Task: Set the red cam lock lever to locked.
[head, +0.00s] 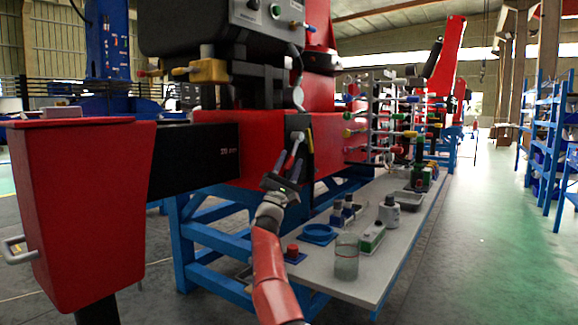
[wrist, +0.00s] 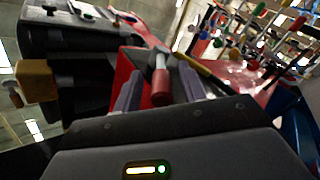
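The red cam lock lever (wrist: 160,86) shows in the wrist view as a red grip on a pale metal stem. It points down towards the camera, between the two fingers. My gripper (wrist: 158,92) is open, with a finger on each side of the red grip and visible gaps between. I cannot tell whether either finger touches it. In the head view my gripper (head: 290,149) is in front of the dark panel on the red crane body (head: 262,140). The red lever is not clearly visible there, likely hidden by the fingers.
A yellow lever (wrist: 200,72) lies close right of the fingers, also visible in the head view (head: 310,141). A rack of coloured handles (head: 395,115) stands right. Below, a grey bench (head: 330,274) holds a glass jar (head: 346,258) and bottles (head: 389,212).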

